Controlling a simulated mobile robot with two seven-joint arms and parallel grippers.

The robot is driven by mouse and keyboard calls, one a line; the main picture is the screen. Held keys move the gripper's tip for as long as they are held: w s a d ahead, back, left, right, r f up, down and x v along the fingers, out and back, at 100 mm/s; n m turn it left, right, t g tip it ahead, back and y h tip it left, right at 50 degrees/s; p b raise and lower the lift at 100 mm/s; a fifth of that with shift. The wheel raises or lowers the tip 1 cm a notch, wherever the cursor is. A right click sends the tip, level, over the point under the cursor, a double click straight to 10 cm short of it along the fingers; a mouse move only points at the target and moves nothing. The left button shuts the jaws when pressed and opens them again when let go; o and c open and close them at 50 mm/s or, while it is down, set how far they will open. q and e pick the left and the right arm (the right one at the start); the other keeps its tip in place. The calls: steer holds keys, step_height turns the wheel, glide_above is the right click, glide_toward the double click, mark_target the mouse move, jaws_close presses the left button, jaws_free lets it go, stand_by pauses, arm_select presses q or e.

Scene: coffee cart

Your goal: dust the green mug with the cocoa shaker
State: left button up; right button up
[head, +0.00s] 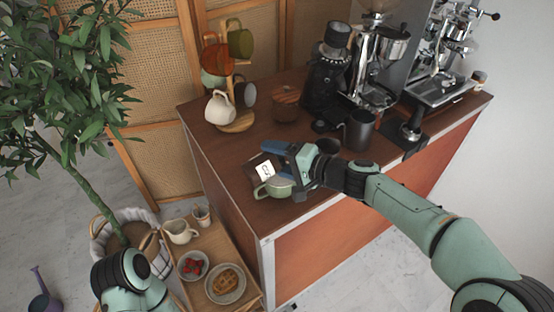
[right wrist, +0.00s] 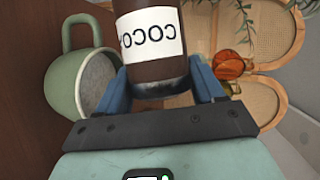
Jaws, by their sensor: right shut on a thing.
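The green mug (head: 275,189) stands upright on the wooden counter near its front left corner. In the right wrist view the mug (right wrist: 65,88) is at the left, its mouth facing right and its inside pale grey. My right gripper (head: 281,160) is shut on the cocoa shaker (head: 265,169), a dark brown cylinder with a white label. In the right wrist view the shaker (right wrist: 151,40) sits between the blue fingers, tipped far over against the mug's upright axis. It is held just above and beside the mug. The shaker's top end is out of that view. My left gripper is not visible.
A mug tree (head: 238,124) with several mugs stands at the counter's back left. A black grinder (head: 327,85), a dark pitcher (head: 358,130) and an espresso machine (head: 437,90) stand behind and right. A low side table (head: 217,240) with bowls is left of the cart.

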stand_by(0.3)
steer(key=shift+d+b, duration=0.1)
steer(key=shift+b, duration=0.25)
stand_by(0.4)
step_height(320, 180, up, 2)
steer(key=shift+r+p, duration=0.15)
steer(key=shift+p, duration=0.7)
step_height(320, 180, down, 2)
steer(key=b, duration=0.2)
steer(key=shift+f+b, duration=0.25)
steer(key=shift+b, duration=0.15)
steer(key=shift+r, duration=0.1)
